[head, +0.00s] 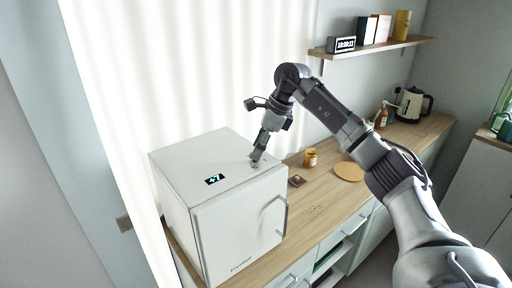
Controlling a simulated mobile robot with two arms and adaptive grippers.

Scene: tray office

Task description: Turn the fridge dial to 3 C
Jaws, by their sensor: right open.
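The small white fridge (235,232) stands on the left end of the wooden counter, its door handle (274,215) on the right side of its front. A small dark display (214,179) on its top shows light digits that look like +7. My right gripper (255,161) points down at the right part of the fridge top and is open. The dial cannot be made out clearly; the fingertips cover that spot, and I cannot tell whether they touch it. My left gripper is not in view.
On the counter (325,200) to the right are an orange-lidded jar (310,158), a small brown square (297,181), a round board (349,172), a bottle (381,117) and a kettle (411,104). A wall shelf (375,47) holds a clock (341,44) and books. A white curtain hangs behind the fridge.

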